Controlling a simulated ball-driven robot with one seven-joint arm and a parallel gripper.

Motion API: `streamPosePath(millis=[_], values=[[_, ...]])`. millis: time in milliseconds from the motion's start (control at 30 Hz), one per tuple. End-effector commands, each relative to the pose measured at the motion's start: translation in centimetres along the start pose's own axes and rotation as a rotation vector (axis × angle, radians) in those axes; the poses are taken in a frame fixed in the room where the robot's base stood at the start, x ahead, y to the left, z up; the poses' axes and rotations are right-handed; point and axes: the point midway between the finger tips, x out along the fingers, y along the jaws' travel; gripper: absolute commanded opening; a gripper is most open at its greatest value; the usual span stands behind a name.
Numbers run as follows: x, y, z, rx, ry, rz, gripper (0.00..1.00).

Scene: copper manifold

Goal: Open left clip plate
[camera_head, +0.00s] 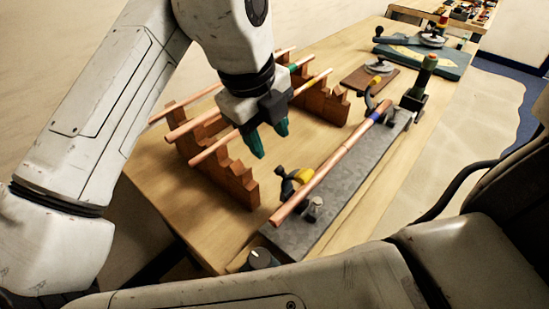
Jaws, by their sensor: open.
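A long grey fixture (335,205) lies along the table's right side, with a copper pipe (325,175) lying along it. The left clip (290,182), dark with a yellow part, stands at the pipe's near end. Whether its plate is open or shut is too small to tell. A second dark clip (376,98) stands toward the far end, near a blue band on the pipe. My gripper (268,141), with green fingertips, is open and seems empty. It hangs above the table, up and left of the left clip, apart from it.
Wooden notched racks (228,172) hold several copper pipes (209,145) just left of and behind my gripper. A brown board (358,80) and a blue-green board (452,65) with round tools lie farther back. A dark knob (260,258) sits at the fixture's near end.

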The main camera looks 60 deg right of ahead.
Motion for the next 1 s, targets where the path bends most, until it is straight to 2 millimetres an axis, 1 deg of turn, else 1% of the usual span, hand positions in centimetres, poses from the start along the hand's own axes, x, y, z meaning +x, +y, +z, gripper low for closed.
streamPosePath(millis=[33,300,400,500,700,933,1000], values=[[0.9,0.0,-0.1,0.0,0.002,-0.002,0.47],[5.8,0.0,-0.1,-0.001,0.001,-0.002,0.47],[7.2,-0.1,-0.1,-0.001,0.001,-0.002,0.47],[8.2,-0.1,0.0,-0.002,0.0,-0.002,0.47],[9.1,-0.1,0.0,-0.002,-0.002,-0.001,0.47],[9.1,-0.1,0.0,-0.002,-0.003,-0.001,0.47],[9.1,-0.1,0.0,-0.002,-0.003,-0.002,0.4]])
